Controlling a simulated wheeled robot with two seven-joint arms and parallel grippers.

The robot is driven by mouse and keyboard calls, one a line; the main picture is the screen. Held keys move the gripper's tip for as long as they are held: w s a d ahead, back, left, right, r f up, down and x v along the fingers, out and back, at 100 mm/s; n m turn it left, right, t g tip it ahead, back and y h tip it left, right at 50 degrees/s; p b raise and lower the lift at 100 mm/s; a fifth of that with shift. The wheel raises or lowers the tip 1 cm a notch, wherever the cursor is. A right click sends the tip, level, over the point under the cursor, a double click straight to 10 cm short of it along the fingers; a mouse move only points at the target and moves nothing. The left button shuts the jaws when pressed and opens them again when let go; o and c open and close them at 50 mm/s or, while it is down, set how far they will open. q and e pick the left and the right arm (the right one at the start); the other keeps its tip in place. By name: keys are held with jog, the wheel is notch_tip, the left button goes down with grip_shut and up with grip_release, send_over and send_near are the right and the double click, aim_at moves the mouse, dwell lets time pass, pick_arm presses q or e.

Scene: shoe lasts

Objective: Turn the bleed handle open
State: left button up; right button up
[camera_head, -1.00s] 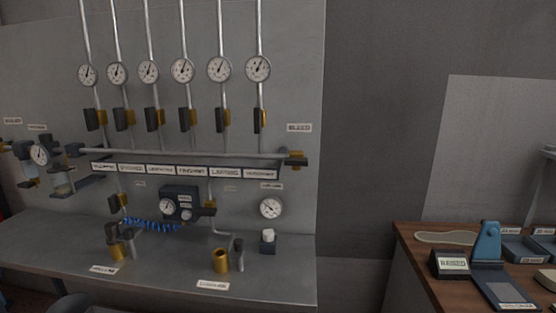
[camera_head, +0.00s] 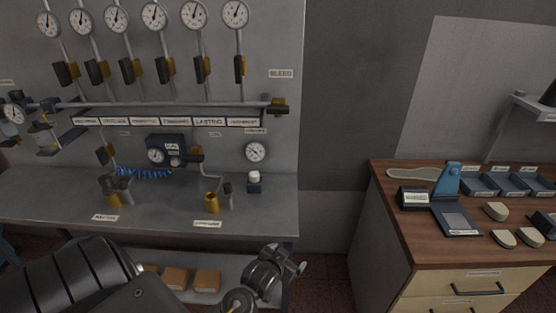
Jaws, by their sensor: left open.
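The bleed valve with its dark handle (camera_head: 277,108) and brass body sits at the right end of the horizontal manifold pipe (camera_head: 180,105), below the BLEED label (camera_head: 281,73). The handle is small here, and its exact angle is hard to tell. My left gripper (camera_head: 296,265) is at the bottom of the view, well below the handle and in front of the bench edge. It is open, with nothing seen between its fingers. My right gripper is not in view.
Several gauges (camera_head: 235,14) and valve levers line the grey panel above the pipe. The metal bench (camera_head: 265,215) holds brass fittings and a small gauge stands above it. A wooden-topped cabinet (camera_head: 400,235) stands at right. A plain wall gap lies between.

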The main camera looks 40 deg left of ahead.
pick_arm(q)
jog(key=w+a+r+n+t+y, duration=0.1)
jog(key=w+a+r+t+y, duration=0.15)
jog(key=w+a+r, duration=0.4)
jog(key=w+a+r+n+t+y, duration=0.1)
jog(key=w+r+n+t+y, duration=0.2)
jog(key=r, duration=0.6)
jog(key=n+t+y+p, duration=0.1)
jog(key=n+t+y, duration=0.15)
jog(key=y, duration=0.35)
send_near(278, 111)
jog(key=shift+n+g, duration=0.25)
jog(key=shift+g, duration=0.05)
jog(key=p+x, duration=0.4)
jog(key=x, duration=0.6)
jog(key=shift+s+d+r, duration=0.1)
jog(key=shift+r, duration=0.05)
jog(key=shift+w+a+r, duration=0.1)
jog(key=shift+w+a, duration=0.25)
jog(key=shift+w, duration=0.15)
jog(key=shift+c, duration=0.4)
